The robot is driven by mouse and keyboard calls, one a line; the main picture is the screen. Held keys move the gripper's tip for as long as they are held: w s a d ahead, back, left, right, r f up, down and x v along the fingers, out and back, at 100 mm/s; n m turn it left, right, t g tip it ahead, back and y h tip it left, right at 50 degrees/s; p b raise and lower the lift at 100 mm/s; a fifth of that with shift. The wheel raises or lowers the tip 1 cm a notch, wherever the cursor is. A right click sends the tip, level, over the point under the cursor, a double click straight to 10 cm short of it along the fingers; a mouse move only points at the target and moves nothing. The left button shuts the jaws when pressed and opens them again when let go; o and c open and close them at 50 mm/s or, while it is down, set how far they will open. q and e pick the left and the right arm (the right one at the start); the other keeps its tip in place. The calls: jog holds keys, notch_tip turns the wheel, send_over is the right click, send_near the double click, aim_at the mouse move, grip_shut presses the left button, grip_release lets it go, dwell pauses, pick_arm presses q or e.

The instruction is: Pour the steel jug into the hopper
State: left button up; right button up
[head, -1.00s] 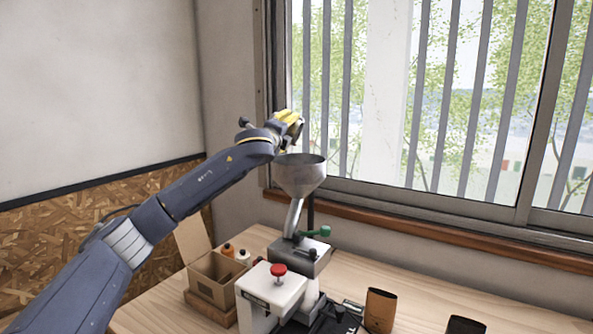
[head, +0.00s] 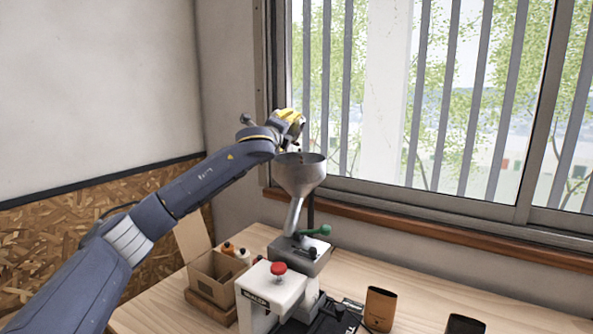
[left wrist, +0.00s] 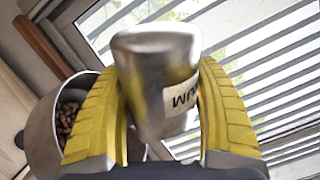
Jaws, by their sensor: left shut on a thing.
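The steel jug (left wrist: 155,80) is a shiny metal cylinder with a partly readable dark-lettered label. My left gripper (head: 291,117) is shut on it, with yellow fingers on both sides in the left wrist view. In the head view the jug is mostly hidden by the gripper and looks tilted over the hopper. The grey metal hopper (head: 299,178) is a funnel on a stand, just below and right of the gripper. In the left wrist view, brown beans lie inside the hopper (left wrist: 40,130). Small dark specks show just above its rim in the head view. My right gripper is not in view.
Below the hopper stands a machine with a white housing (head: 272,289) and red knob. An open cardboard box (head: 214,273) and small bottles (head: 238,252) stand left of it. The barred window (head: 440,110) is close behind.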

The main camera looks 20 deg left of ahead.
pick_arm(q)
jog(key=n, duration=0.1)
jog(key=a+n, duration=0.1)
jog(key=f+n, duration=0.1)
jog(key=n, duration=0.1)
jog(key=shift+a, duration=0.3)
jog(key=n, duration=0.2)
jog(key=shift+a+f+n+y, duration=0.3)
jog(key=shift+a+n, duration=0.1)
